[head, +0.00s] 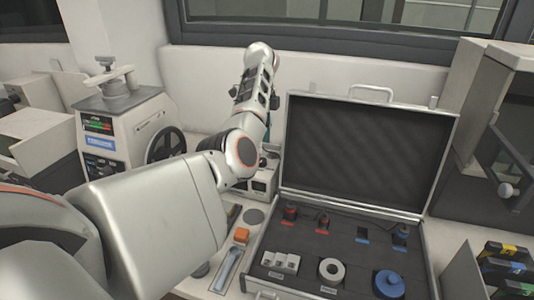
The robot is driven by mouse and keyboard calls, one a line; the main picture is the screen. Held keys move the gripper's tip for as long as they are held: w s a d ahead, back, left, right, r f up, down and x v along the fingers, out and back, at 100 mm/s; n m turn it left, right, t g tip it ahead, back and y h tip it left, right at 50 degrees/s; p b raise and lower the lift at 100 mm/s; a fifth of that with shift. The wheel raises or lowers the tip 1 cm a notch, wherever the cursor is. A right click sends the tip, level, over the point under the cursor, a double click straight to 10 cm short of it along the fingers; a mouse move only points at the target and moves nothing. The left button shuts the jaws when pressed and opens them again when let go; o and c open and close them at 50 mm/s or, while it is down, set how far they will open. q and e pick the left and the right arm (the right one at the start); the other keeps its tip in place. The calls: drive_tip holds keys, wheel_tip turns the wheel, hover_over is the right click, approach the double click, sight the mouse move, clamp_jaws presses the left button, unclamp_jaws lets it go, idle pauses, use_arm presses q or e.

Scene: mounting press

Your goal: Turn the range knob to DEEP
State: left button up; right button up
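My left arm reaches in from the left, and its wrist bends down at the back of the bench. My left gripper (267,146) is mostly hidden behind my own arm links, so its fingers do not show clearly. It is just above a small light-grey instrument box (262,183), which is partly covered by my arm. I cannot make out a range knob or a DEEP mark; the gripper and arm cover much of this box. My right gripper is not in view.
An open case (365,155) with a dark lid holds several small parts, including a white ring (331,270) and a blue round part (388,284). A press machine (120,128) with a black handwheel stands left. A blue spoon-like tool (229,268) lies beside an orange block (241,235).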

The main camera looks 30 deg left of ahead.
use_arm(q)
wheel_tip(320, 180, down, 7)
drive_tip(key=shift+s+r, duration=0.1)
drive_tip(key=shift+r, duration=0.05)
drive_tip(key=c, duration=1.1)
